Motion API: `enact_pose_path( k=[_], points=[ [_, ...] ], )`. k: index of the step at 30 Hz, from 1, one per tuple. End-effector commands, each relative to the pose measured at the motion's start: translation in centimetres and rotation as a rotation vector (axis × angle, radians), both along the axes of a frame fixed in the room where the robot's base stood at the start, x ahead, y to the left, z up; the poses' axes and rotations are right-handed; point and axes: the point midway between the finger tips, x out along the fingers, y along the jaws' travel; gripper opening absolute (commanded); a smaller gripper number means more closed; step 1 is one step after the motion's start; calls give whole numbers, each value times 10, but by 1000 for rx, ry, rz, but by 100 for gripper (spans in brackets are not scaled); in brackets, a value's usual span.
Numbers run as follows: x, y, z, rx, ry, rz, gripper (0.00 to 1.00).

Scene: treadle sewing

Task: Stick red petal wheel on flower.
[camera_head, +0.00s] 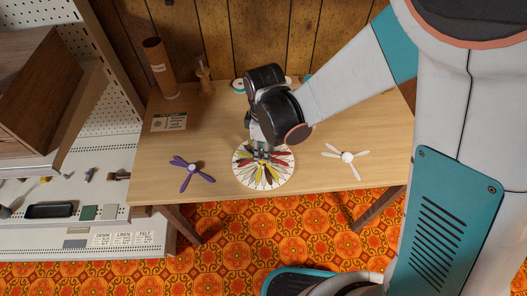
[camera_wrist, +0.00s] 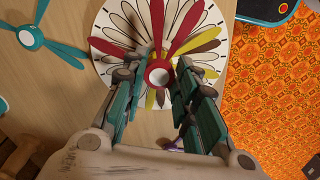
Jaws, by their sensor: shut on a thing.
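The flower (camera_wrist: 115,17) is a round white disc with dark radial lines and brown, yellow and red petals. It lies near the table's front edge in the head view (camera_head: 241,176). My gripper (camera_wrist: 159,80) is over the disc, shut on the red petal wheel (camera_wrist: 120,53) near its white hub. Long red petals spread out over the disc, also visible in the head view (camera_head: 281,162). The hub sits between the fingertips near the disc's middle. Whether the wheel touches the flower, I cannot tell. My fingers hide part of both.
A purple petal wheel (camera_head: 191,171) lies left of the flower and a white one (camera_head: 347,156) right. A teal wheel (camera_wrist: 31,38) shows in the wrist view.

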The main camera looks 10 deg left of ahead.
Motion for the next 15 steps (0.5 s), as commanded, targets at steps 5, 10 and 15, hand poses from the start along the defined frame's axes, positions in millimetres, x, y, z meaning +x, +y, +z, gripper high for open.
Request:
enact_pose_path(
  k=[5,10,15],
  points=[
    [0,0,-1,0,0,0,15],
    [0,0,-5,0,0,0,15],
    [0,-1,-8,0,0,0,15]
  ],
)
